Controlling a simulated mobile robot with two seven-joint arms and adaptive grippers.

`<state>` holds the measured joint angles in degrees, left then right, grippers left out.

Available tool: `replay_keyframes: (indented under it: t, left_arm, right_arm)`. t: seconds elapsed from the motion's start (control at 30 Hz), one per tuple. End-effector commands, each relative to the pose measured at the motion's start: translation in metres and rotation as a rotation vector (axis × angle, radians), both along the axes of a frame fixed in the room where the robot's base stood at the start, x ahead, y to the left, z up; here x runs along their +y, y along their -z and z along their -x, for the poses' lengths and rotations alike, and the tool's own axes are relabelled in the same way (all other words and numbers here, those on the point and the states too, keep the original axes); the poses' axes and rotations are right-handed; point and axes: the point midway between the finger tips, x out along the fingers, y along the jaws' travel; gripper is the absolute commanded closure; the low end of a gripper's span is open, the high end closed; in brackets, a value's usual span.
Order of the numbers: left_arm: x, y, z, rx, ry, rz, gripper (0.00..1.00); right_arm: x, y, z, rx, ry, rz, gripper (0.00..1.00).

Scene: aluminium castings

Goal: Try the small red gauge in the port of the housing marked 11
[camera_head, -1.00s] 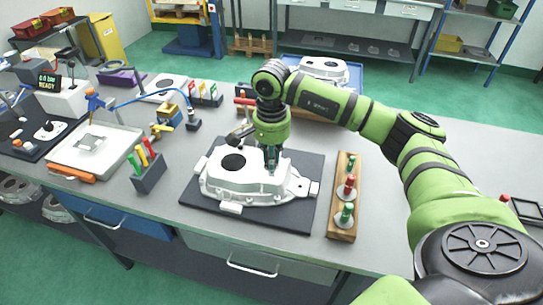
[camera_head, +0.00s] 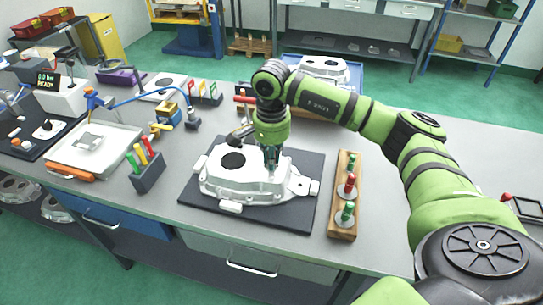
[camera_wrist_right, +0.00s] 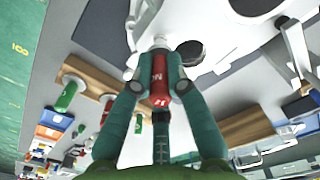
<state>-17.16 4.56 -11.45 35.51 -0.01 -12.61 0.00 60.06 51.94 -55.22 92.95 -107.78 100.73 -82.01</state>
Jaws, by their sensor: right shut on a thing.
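The white cast housing (camera_head: 222,187) lies on a dark mat on the bench. Its large round dark opening (camera_head: 233,161) is left of my right gripper. I cannot read a number 11 on it. My right gripper (camera_head: 271,160) points down over the housing's right part. In the right wrist view the gripper (camera_wrist_right: 160,82) is shut on a red gauge (camera_wrist_right: 159,95) with white lettering. The gauge's pale tip is close to the white casting, beside a dark round hole (camera_wrist_right: 190,52). I cannot tell whether the tip is in a port. My left gripper is out of view.
A wooden rack (camera_head: 342,228) with green and red gauges stands right of the mat (camera_head: 305,212). A dark holder (camera_head: 148,180) with coloured handles stands to the left. Further left is a pale tray (camera_head: 120,136). A second casting (camera_head: 323,67) lies behind in a blue tray.

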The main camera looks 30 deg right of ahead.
Motion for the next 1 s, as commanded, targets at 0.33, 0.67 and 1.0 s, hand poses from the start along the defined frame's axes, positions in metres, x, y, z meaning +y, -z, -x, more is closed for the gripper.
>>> replay_keyframes:
  t: [0.33, 0.67, 1.0]
  left_arm:
    - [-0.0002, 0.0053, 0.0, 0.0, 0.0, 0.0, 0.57]
    - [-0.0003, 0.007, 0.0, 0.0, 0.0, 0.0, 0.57]
    - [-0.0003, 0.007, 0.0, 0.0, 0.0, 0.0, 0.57]
  right_arm:
    - [-0.0002, 0.0059, -0.0001, 0.0, 0.0, 0.0, 1.0]
    - [-0.0001, 0.0083, 0.0002, 0.001, 0.0, 0.0, 1.0]
    - [0.0002, 0.0091, 0.0007, 0.003, -0.001, 0.0, 1.0]
